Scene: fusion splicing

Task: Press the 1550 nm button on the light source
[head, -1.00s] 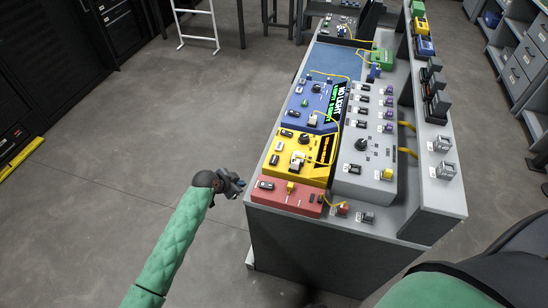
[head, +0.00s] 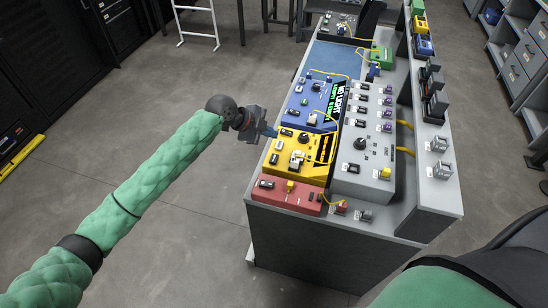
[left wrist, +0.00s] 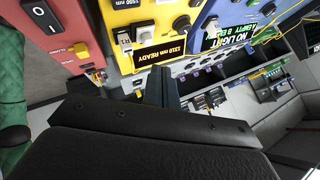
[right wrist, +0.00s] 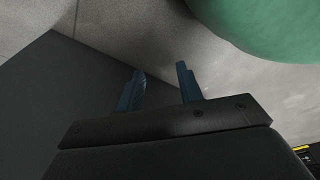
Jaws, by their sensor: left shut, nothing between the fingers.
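The light source is the yellow box (head: 287,171) on the bench, between a red box and a blue one. Its display (left wrist: 161,51) reads "1310 nm READY" in the left wrist view. My right gripper (right wrist: 161,86) is open and empty.
The red box (head: 284,196) stands in front, and the blue box (head: 303,116) with a "NO LIGHT" display stands behind. A grey box (head: 366,180) with several connectors is to the right. Yellow fibre cables (head: 337,135) loop over the boxes.

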